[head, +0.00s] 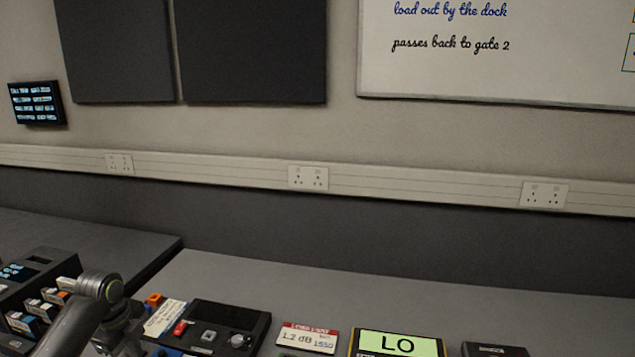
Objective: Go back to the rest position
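Part of an arm, likely my left one, shows at the lower left of the head view, with a round grey joint above the bench. The fingers of that arm are not visible, so what they hold cannot be seen. My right arm and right gripper are outside the view. The task names no object.
A grey bench (290,274) runs along the wall. Near its front stand a black control box (232,315), a red-topped label card (308,338), a green "LO" display (398,345) and a dark device (494,349). A module rack (40,275) is at left. The bench's back strip is clear.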

